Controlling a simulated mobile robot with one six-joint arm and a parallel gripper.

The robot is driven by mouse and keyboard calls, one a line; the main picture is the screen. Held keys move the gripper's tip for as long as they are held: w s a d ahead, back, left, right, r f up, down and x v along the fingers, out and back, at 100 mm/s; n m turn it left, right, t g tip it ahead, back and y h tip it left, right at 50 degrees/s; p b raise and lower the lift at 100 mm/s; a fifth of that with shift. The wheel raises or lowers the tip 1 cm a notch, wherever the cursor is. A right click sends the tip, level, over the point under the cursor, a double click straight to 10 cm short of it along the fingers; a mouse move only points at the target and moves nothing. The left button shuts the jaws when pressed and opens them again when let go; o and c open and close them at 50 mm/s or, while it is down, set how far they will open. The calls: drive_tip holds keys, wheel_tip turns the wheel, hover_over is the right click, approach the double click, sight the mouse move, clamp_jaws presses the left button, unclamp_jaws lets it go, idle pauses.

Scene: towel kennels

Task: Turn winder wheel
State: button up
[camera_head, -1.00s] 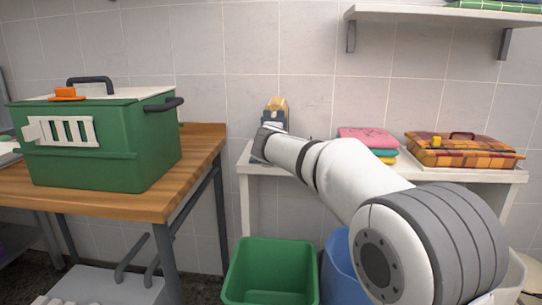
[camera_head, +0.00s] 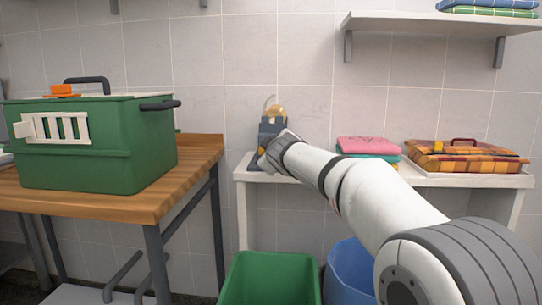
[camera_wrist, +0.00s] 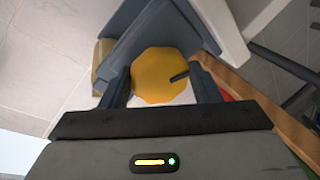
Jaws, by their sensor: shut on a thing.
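The winder (camera_head: 272,127), a blue-grey stand with a yellow-tan roll on top, is on the left end of the white wall table in the head view. In the wrist view its round yellow wheel (camera_wrist: 158,76) sits between the two dark fingers of my gripper (camera_wrist: 160,88), with a short dark peg on its right side. The blue-grey body (camera_wrist: 145,32) is just beyond the wheel. My gripper (camera_head: 264,161) is shut on the wheel and shows at the front of the winder in the head view. My wrist hides part of the winder's base there.
The white table (camera_head: 460,180) also holds folded towels (camera_head: 365,145) and a plaid case (camera_head: 465,157). A green kennel box (camera_head: 90,150) stands on the wooden table (camera_head: 190,160) at left. A green bin (camera_head: 270,275) and a blue bin (camera_head: 350,270) are below.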

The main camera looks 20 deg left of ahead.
drive_tip(key=shift+f, duration=0.15)
drive_tip(key=o, duration=1)
drive_tip(key=b+v, duration=0.1)
drive_tip(key=v, duration=0.6)
drive_tip(key=shift+s+d, duration=0.2)
drive_tip(key=shift+s, duration=0.15)
drive_tip(key=shift+r, duration=0.25)
